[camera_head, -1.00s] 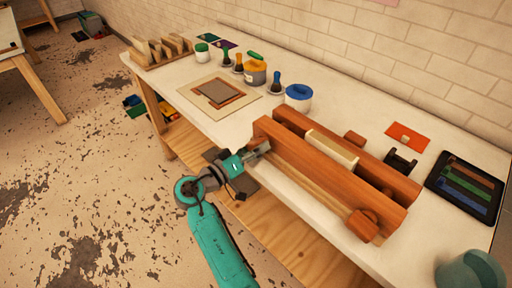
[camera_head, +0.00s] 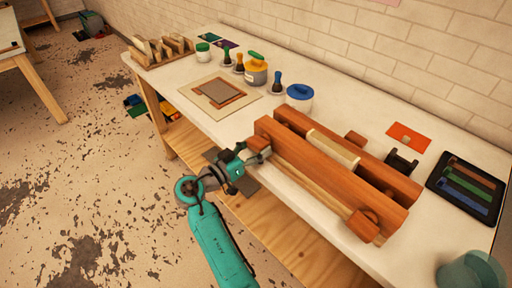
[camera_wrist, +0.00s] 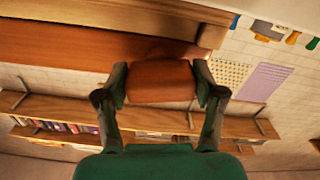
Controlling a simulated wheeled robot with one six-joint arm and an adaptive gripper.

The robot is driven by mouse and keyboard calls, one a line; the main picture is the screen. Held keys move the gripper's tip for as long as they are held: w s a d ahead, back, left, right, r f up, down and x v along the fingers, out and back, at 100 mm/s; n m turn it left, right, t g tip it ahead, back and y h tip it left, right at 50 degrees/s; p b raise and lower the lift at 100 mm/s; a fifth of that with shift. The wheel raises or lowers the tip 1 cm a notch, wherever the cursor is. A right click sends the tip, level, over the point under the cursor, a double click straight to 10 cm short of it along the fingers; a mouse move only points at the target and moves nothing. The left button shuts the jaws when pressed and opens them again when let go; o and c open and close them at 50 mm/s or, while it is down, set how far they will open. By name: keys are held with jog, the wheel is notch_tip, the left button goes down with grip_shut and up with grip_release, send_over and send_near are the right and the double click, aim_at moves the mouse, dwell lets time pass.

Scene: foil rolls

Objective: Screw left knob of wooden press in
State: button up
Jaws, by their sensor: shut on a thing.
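In the head view my gripper (camera_head: 258,152) is at the left end of the front beam, and the knob is mostly hidden there. The right knob (camera_head: 362,224) sits at the beam's right end.
The white table (camera_head: 230,120) also holds a framed board (camera_head: 220,96), a blue-lidded jar (camera_head: 299,97), an orange card (camera_head: 408,138) and a dark tray (camera_head: 467,188). A teal cup (camera_head: 472,270) stands at the near right corner. The brick wall is behind.

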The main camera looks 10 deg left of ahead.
jog(key=shift+s+a, duration=0.1)
jog(key=o, duration=1.1)
jog(key=shift+o, duration=0.2)
jog(key=v, duration=1.2)
